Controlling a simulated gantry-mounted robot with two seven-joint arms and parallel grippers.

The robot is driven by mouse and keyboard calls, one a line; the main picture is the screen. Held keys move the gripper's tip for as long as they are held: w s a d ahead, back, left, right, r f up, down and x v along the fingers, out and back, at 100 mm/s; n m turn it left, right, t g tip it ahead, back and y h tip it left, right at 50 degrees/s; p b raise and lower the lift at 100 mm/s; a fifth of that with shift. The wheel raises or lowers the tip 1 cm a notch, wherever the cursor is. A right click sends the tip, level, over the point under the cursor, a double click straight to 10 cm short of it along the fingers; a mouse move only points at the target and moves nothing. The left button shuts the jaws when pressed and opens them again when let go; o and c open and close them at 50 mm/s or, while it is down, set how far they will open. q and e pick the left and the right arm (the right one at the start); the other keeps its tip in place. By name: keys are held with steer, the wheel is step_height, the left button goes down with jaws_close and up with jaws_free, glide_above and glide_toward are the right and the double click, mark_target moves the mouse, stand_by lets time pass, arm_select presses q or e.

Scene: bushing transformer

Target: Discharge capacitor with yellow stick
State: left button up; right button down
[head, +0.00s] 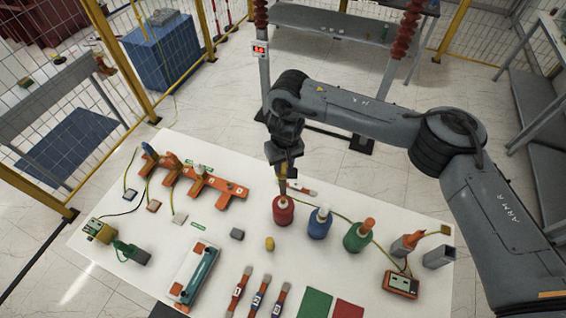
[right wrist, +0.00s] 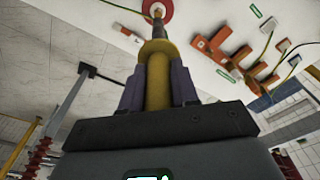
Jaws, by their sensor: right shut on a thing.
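My right gripper (head: 283,168) is shut on the yellow stick (head: 283,186), which points down at the table. In the right wrist view the stick (right wrist: 158,80) sits between the two fingers (right wrist: 158,88). Its far end lines up with the red capacitor-like body (head: 283,212), also in the right wrist view (right wrist: 168,7). The tip appears at the top of this red body; I cannot tell whether they touch. A blue one (head: 320,224) and a green one (head: 358,237) stand to its right. My left gripper is not in view.
The white table (head: 215,238) also holds an orange rack (head: 205,184), a teal-and-white device (head: 198,272), several numbered handles (head: 258,296), green and red mats (head: 315,303) and an orange meter (head: 401,284). Cables run across it. Yellow-framed mesh fencing stands behind.

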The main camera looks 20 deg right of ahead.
steer(key=shift+f, duration=0.4)
steer(key=shift+f+b, duration=0.3)
steer(key=shift+f, duration=0.7)
stand_by(6.1)
